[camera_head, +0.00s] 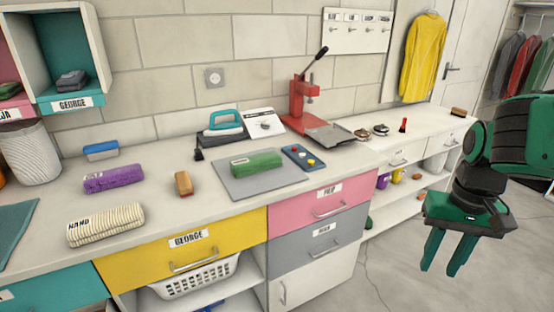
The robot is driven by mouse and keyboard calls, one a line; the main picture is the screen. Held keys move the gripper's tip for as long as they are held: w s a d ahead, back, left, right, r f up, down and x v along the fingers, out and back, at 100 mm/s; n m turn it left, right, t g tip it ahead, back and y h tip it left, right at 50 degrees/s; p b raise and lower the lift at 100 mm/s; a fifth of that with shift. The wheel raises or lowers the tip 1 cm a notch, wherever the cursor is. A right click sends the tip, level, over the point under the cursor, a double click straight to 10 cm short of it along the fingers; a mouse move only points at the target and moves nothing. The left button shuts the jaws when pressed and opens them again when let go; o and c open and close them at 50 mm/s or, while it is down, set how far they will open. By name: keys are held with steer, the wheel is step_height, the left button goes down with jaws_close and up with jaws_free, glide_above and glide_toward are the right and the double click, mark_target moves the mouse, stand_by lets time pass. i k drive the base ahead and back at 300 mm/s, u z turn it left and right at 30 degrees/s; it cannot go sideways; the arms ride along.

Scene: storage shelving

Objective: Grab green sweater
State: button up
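A rolled green garment (257,163), which looks like the green sweater, lies on a grey mat (240,188) on the white counter. My gripper (439,270) hangs at the right, over the floor in front of the shelves. Its two green fingers point down and are apart, with nothing between them. It is well to the right of the green roll and does not touch it. Other clothes hang on a rack (520,65) at the far right, one of them greenish and partly cut off by the frame edge.
A blue tray with buttons (303,157) touches the mat's right side. A brush (183,184), purple roll (113,178) and striped cream roll (105,224) lie to the left. An iron (222,127) and red press (303,98) stand behind. Drawers (320,201) front the counter.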

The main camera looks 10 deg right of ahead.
mark_target(242, 167)
steer(key=z, duration=0.4)
steer(key=i, duration=1.2)
steer(key=u, duration=0.35)
